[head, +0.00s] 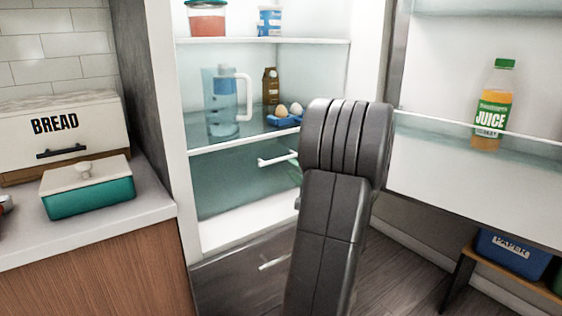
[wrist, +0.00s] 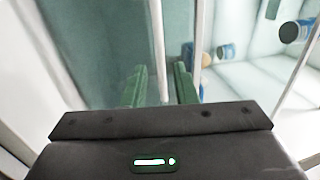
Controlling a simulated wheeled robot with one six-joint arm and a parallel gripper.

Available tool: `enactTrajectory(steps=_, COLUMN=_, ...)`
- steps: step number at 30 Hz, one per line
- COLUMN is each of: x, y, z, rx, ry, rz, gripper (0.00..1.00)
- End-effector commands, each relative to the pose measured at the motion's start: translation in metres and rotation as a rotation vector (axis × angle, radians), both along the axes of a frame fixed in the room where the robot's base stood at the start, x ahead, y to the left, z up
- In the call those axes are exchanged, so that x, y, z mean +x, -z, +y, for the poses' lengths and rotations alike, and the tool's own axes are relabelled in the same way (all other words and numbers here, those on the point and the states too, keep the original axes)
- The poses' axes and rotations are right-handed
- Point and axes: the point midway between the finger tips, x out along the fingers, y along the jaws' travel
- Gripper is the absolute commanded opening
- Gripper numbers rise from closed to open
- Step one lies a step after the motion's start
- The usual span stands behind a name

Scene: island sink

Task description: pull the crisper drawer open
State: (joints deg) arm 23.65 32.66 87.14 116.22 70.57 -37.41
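The crisper drawer (head: 232,185) is a clear teal-tinted box at the bottom of the open fridge. It looks pushed in, under the lowest glass shelf. Its white bar handle (head: 272,160) sticks out at the front, and my arm hides the right end. In the wrist view the teal drawer front (wrist: 100,45) fills the left. My gripper (wrist: 160,88) has two green fingers standing apart. A pale bar, seemingly the handle (wrist: 164,60), shows between them with gaps at the sides. Whether the fingers reach fully around it is unclear. My arm mostly hides the gripper in the head view.
The fridge door (head: 480,190) stands open at the right, with a juice bottle (head: 492,105) on its shelf. A pitcher (head: 222,100), a carton and eggs (head: 284,114) stand above the drawer. A counter (head: 150,200) is at left. A lower drawer (head: 235,275) sits below.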

Motion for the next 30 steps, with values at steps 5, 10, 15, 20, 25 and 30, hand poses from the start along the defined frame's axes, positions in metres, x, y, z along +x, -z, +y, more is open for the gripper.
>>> enactTrajectory(steps=5, x=0.029, y=-0.007, z=0.022, rx=-0.002, ry=-0.004, rz=-0.002, gripper=0.26)
enactTrajectory(steps=10, x=0.047, y=-0.011, z=0.035, rx=-0.001, ry=-0.001, rz=0.001, gripper=0.26)
enactTrajectory(steps=15, x=0.055, y=-0.014, z=0.04, rx=-0.001, ry=0.0, rz=0.0, gripper=0.26)
enactTrajectory(steps=20, x=0.055, y=-0.014, z=0.041, rx=-0.001, ry=0.0, rz=0.0, gripper=0.26)
enactTrajectory(steps=25, x=0.055, y=-0.014, z=0.04, rx=-0.001, ry=0.0, rz=0.0, gripper=0.14)
enactTrajectory(steps=30, x=0.055, y=-0.014, z=0.04, rx=-0.001, ry=0.0, rz=0.0, gripper=0.0)
